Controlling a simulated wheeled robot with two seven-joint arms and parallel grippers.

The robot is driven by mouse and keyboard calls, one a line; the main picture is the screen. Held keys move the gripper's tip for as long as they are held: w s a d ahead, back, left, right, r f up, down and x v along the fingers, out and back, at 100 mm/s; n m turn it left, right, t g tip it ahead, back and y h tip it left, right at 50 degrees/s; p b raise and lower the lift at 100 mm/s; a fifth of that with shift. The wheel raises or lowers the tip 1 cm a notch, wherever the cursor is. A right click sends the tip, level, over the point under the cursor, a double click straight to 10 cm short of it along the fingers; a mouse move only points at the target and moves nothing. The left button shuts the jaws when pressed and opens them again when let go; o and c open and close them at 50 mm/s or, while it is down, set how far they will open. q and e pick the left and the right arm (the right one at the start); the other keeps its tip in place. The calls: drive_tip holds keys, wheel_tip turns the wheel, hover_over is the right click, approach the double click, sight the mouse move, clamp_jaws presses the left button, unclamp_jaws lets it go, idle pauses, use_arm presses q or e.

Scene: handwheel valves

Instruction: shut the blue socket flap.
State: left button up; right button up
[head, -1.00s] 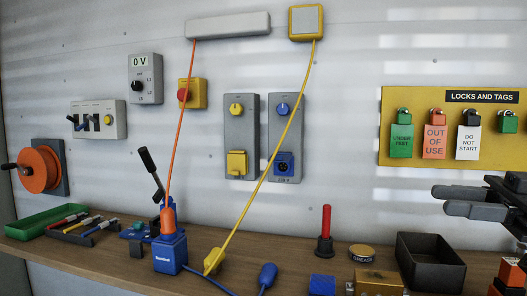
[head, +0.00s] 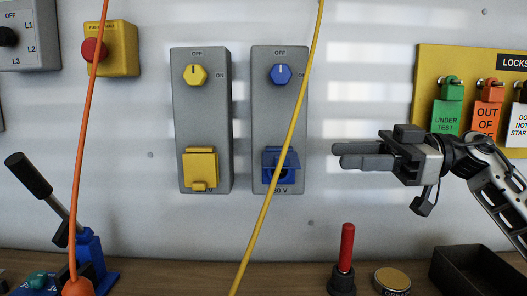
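The blue socket flap (head: 283,157) is on the lower part of the right-hand grey switch box (head: 263,120) on the wall. It stands raised and tilted out, and the dark blue socket shows under it. A blue knob (head: 281,74) is above it on the same box. My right gripper (head: 336,156) is to the right of the flap, at about its height in the picture, with its fingers pointing left. Its two fingers lie close together with nothing between them. It does not touch the flap. My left gripper is not in view.
A yellow cable (head: 290,135) runs diagonally in front of the box, close to the flap. A left-hand grey box (head: 184,115) has a shut yellow flap (head: 201,168). A red-handled post (head: 346,250) stands on the bench below.

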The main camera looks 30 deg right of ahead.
sight(283, 155)
drive_tip(key=p+x, duration=0.1)
drive_tip(key=x, duration=0.9)
drive_tip(key=shift+a+r+p, duration=0.1)
drive_tip(key=shift+r+p, duration=0.05)
drive_tip(key=shift+p, duration=0.2)
drive_tip(key=shift+w+a+r+p, duration=0.1)
drive_tip(key=shift+w+a+p, duration=0.1)
drive_tip(key=shift+p, duration=0.2)
drive_tip(key=shift+p+x, duration=0.55)
drive_tip(key=shift+x, duration=0.2)
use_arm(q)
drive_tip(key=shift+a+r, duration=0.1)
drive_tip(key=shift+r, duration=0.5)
use_arm(e)
drive_tip(key=shift+w+a+f, duration=0.1)
drive_tip(key=shift+a+f, duration=0.15)
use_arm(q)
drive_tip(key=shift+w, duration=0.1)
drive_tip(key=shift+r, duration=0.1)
use_arm(e)
clamp_jaws()
